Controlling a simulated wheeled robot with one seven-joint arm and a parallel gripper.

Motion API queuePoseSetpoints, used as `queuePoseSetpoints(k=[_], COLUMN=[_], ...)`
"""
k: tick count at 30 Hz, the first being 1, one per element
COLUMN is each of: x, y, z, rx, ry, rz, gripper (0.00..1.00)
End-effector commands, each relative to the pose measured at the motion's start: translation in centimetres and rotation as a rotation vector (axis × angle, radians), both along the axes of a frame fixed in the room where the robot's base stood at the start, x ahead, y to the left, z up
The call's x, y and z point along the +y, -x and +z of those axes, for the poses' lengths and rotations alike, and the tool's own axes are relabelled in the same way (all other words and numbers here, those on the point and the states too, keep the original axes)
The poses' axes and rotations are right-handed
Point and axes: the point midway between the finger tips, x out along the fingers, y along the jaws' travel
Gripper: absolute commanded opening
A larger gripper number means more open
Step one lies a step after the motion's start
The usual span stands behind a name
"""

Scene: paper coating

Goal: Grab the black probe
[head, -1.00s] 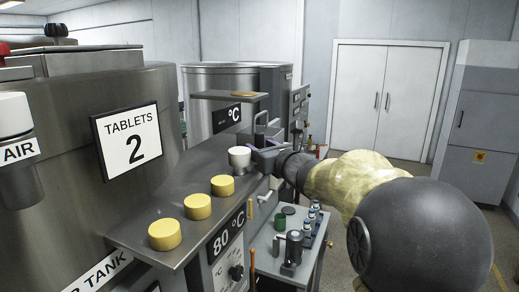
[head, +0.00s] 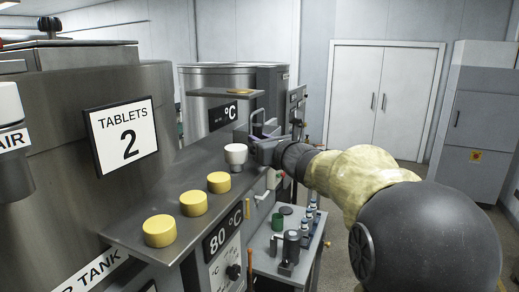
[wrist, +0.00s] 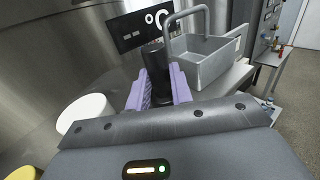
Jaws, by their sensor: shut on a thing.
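The black probe (wrist: 155,68) shows in the wrist view as a dark upright cylinder between my two purple fingertips. My gripper (wrist: 158,90) is shut on it. The fingers hide the probe's lower part. In the head view my gripper (head: 262,150) is at the far end of the steel shelf, just right of a white cup. The probe cannot be made out clearly there.
The white cup (head: 236,155) stands close left of my gripper, with several yellow discs (head: 193,204) nearer along the steel shelf (head: 140,215). A grey open box (wrist: 210,62) with a bent handle is just beyond the probe. A lower bench (head: 275,255) holds small bottles.

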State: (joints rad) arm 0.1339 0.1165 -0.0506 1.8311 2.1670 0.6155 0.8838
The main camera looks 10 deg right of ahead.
Motion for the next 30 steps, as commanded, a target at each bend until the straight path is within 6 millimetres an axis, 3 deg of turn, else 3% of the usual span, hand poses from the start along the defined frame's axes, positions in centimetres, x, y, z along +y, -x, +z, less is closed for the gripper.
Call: queuePoseSetpoints(k=[10, 30], x=[0.0, -13.6], y=[0.0, 9.9], z=[6.0, 5.3], rx=[-0.007, -0.004], ry=[0.002, 0.002], rz=[0.000, -0.004], gripper=[0.00, 0.00])
